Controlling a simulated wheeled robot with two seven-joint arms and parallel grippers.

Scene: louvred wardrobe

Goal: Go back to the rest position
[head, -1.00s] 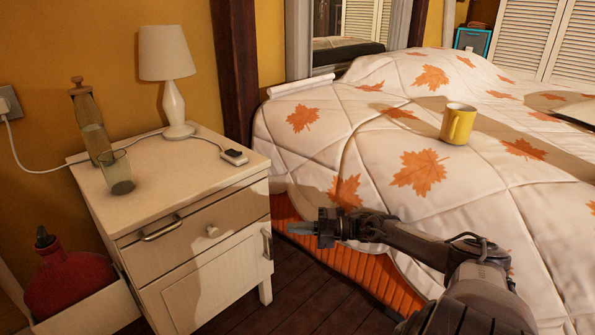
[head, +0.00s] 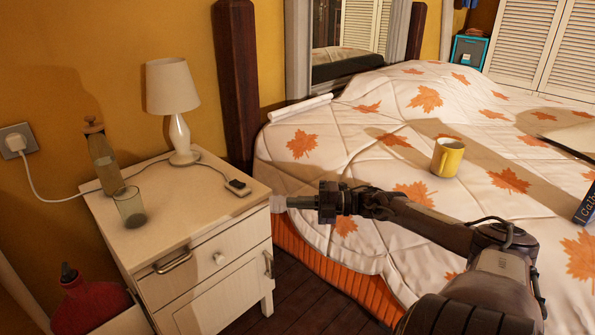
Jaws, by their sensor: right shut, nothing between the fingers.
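My right gripper (head: 296,203) is shut and empty. It hangs in front of the bed's near edge, just right of the nightstand's top corner in the picture. My right arm comes in from the lower right, across the leaf-patterned quilt. My left gripper does not show. The louvred wardrobe (head: 525,42) stands far off at the upper right, with its doors looking shut.
A yellow mug (head: 447,158) stands on the bed (head: 470,205). A strip of dark floor (head: 300,308) is free between nightstand and bed.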

